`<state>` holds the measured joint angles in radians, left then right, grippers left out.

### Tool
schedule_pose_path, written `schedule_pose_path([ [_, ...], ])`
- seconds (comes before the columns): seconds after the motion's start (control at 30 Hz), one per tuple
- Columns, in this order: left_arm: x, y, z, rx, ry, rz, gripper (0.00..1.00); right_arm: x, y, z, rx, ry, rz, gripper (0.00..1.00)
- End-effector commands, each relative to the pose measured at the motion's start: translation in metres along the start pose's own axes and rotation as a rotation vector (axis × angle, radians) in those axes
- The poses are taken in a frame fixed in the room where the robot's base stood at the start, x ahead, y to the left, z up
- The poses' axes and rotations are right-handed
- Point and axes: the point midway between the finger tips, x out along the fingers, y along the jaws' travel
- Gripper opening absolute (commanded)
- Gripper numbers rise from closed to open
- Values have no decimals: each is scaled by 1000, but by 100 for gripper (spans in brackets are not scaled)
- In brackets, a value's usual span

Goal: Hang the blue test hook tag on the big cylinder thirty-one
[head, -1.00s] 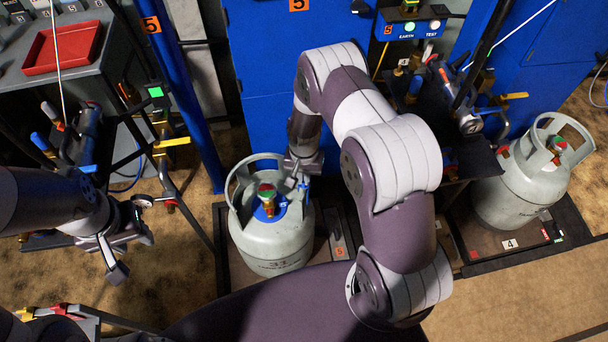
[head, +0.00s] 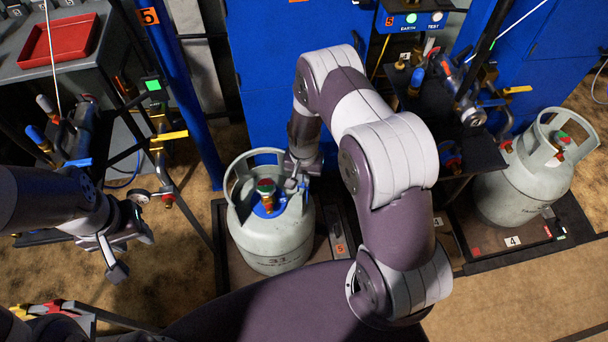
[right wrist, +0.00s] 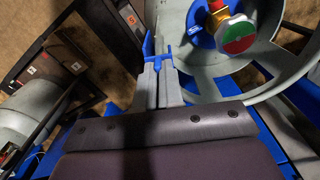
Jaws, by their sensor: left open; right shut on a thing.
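The grey big cylinder thirty-one (head: 272,246) stands upright on a dark platform left of my right arm, with "31" on its front. Its red and green valve top (head: 265,187) sits inside the collar; a blue ring shows around the valve in the right wrist view (right wrist: 198,22). My right gripper (head: 293,184) is at the collar's right side, shut on the blue hook tag (right wrist: 149,46), whose thin blue parts show at the fingertips. I cannot tell whether tag and blue ring are joined, or whether the tag touches the collar. My left gripper (head: 132,255) is open and empty, far left.
A second grey cylinder (head: 520,190) stands on a platform at right, marked 4. Pipe stands with yellow-handled valves (head: 170,136) flank cylinder thirty-one. Blue cabinets (head: 260,80) stand behind. A red tray (head: 58,42) lies on a bench at upper left.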

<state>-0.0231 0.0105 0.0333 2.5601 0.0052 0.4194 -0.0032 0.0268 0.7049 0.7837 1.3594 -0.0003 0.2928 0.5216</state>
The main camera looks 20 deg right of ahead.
Motion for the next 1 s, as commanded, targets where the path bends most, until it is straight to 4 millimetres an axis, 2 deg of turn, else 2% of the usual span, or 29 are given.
schedule_pose_path([
  [0.1, 6, 0, 1, 0, 0, 0, 43, 7, 1, 1, 1, -3, 2, 0],
  [0.37, 5, 0, 1, 0, 0, 0, 43, 7, 1, 0, 1, -2, 2, 0],
  [0.4, 5, 0, 1, 0, 0, 0, 43, 6, 1, 0, 1, -2, 2, 17],
  [0.47, 5, 0, 0, 0, 0, 0, 43, 6, 1, 0, 1, -2, 1, 36],
  [1.0, 5, 0, 0, 0, 0, 0, 43, 6, 0, 0, 1, 0, 1, 37],
])
